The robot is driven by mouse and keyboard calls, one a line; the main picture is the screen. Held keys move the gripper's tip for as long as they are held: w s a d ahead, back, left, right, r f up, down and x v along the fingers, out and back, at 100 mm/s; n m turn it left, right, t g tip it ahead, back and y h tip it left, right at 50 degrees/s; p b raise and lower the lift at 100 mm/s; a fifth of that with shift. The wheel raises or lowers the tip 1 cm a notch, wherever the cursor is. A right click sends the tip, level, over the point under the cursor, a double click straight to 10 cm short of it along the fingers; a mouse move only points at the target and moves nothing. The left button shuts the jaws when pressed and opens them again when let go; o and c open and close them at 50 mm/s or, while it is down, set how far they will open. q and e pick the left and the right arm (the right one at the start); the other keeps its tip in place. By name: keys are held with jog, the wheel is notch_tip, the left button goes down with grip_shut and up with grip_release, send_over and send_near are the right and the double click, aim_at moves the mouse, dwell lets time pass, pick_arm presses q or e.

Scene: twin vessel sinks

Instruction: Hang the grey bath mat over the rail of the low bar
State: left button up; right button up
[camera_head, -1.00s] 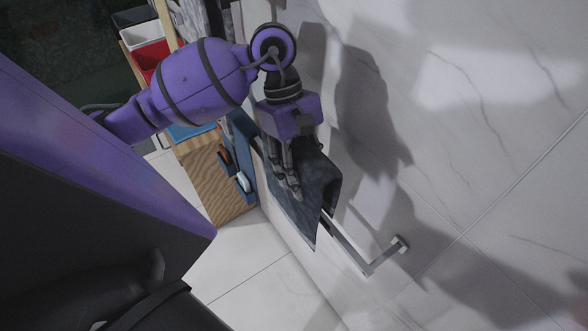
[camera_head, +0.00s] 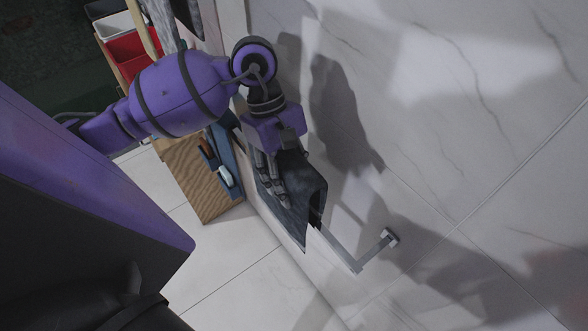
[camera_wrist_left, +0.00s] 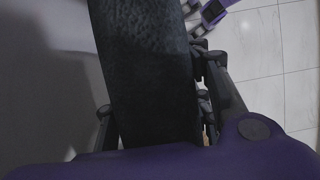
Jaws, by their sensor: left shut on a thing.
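The bath mat (camera_head: 296,222) is dark grey and hangs at the low bar, with a fold or edge toward the wall. The low bar (camera_head: 345,258) is a metal rail fixed to the marble wall, and its right end shows past the mat. My left gripper (camera_head: 279,203) points down at the mat and is shut on it. In the left wrist view the mat (camera_wrist_left: 150,70) runs up between the fingers. The mat hides much of the bar, so I cannot tell fully how it lies over the rail.
A wooden cabinet (camera_head: 196,185) with blue parts stands left of the mat. Shelf bins, one red (camera_head: 130,52), are at the upper left. The marble wall (camera_head: 440,110) bounds the right side. The tiled floor (camera_head: 235,265) below is clear.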

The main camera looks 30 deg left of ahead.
pick_arm(q)
jog(key=shift+f+b, duration=0.75)
jog(key=shift+f, duration=0.8)
jog(key=shift+f+b, duration=0.6)
jog(key=shift+f, duration=0.35)
jog(key=shift+f+b, duration=0.4)
jog(key=shift+f, duration=0.25)
jog(key=shift+f+b, duration=1.4)
jog(key=shift+f, duration=0.55)
pick_arm(e)
notch_tip(320, 180, down, 7)
jog(key=s+d, duration=0.1)
jog(key=s, duration=0.1)
jog(key=shift+s+r+g, duration=0.15)
jog(key=shift+s+g, duration=0.1)
jog(key=shift+g, duration=0.05)
pick_arm(q)
jog(key=o, duration=1.7)
jog(key=shift+c, duration=0.2)
pick_arm(e)
jog(key=shift+s+d, duration=0.1)
